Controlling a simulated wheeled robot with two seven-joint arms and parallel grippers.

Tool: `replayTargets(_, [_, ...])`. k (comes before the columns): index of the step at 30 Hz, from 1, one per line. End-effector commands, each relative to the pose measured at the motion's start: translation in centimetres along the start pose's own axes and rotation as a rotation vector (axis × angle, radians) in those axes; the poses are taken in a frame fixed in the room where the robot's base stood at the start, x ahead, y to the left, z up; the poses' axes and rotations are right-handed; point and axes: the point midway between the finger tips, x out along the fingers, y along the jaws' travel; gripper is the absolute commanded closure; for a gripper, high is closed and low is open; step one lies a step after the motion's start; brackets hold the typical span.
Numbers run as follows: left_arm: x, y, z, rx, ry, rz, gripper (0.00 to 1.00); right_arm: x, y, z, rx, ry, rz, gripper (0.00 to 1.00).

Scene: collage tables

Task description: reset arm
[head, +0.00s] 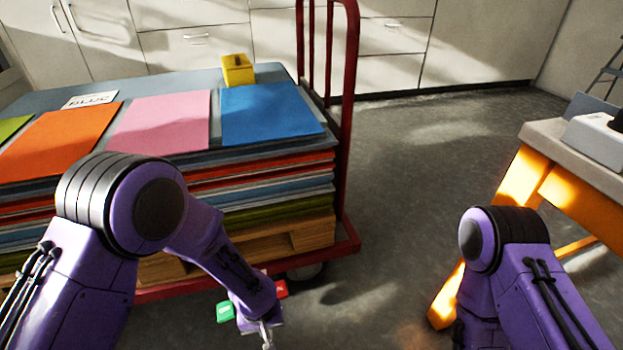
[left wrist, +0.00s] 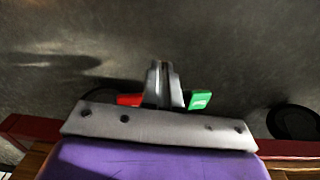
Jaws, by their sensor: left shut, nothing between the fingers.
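My left arm reaches down in front of the cart in the head view. Its gripper (head: 268,336) is low, near the bottom edge of the picture. In the left wrist view the two fingers of my left gripper (left wrist: 161,90) are together, with nothing between them and grey floor beyond. My right arm shows at the lower right of the head view, but its gripper is out of the picture.
A red cart (head: 349,240) bears a wooden pallet (head: 305,236) and stacked sheets, with orange (head: 50,138), pink (head: 160,122) and blue (head: 268,113) ones on top. A yellow block (head: 238,70) stands behind. A table (head: 575,148) is right; floor between is clear.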

Motion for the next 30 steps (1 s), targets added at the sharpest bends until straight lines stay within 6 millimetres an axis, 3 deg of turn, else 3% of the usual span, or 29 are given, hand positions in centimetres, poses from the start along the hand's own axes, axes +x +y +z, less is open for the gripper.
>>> replayTargets(11, [0.0, 1.6, -1.0, 0.043, 0.131, 0.191, 1.0, 0.0, 0.0, -0.1, 0.001, 0.002, -0.001, 0.57])
replayTargets(17, [0.8, -0.4, -1.0, -0.009, 0.263, 0.268, 1.0, 0.0, 0.0, -0.1, 0.001, 0.002, -0.001, 0.57])
replayTargets(20, [1.6, -3.7, -0.3, -0.074, 0.353, 0.252, 1.0, 0.0, 0.0, -0.1, 0.001, 0.001, -0.001, 0.57])
replayTargets(23, [2.6, -9.4, 1.7, -0.162, 0.442, 0.16, 1.0, 0.0, 0.0, -0.1, 0.001, 0.001, -0.001, 0.57])
replayTargets(27, [3.1, -16.7, 5.9, -0.262, 0.49, -0.015, 1.0, 0.0, 0.0, -0.1, 0.001, 0.001, -0.001, 0.57])
replayTargets(30, [3.4, -20.4, 9.4, -0.325, 0.458, -0.112, 1.0, 0.0, 0.0, -0.1, 0.0, 0.001, -0.001, 0.57])
